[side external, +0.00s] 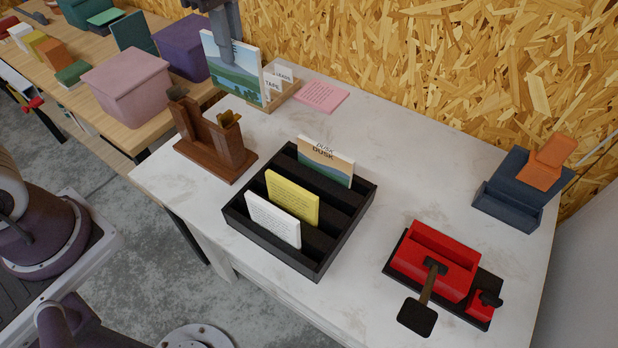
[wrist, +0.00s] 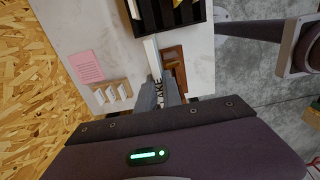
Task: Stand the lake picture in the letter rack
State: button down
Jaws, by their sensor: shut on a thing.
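The lake picture (side external: 236,80), a panel with blue sky, water and green land, is upright at the back left of the white bench. My gripper (side external: 228,52) is shut on its upper part from above. The black letter rack (side external: 314,267) lies mid-bench, to the picture's lower right. Its slots hold a white card (side external: 272,220), a yellow card (side external: 292,199) and a dusk picture (side external: 326,163), with dark gaps between.
A brown wooden stand (side external: 215,145) is between picture and rack. A red box (side external: 435,258) and navy holder (side external: 515,190) are at right.

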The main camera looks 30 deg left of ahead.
jog(key=s+d, duration=0.2)
jog(key=d, duration=1.5)
send_near(311, 170)
jog(key=s+d+f, duration=0.1)
jog(key=s+f, duration=0.1)
jog(key=s+d+f, duration=0.1)
jog(key=s+f, duration=0.1)
jog(key=shift+d, duration=0.3)
jog(key=c, duration=1.5)
grip_release()
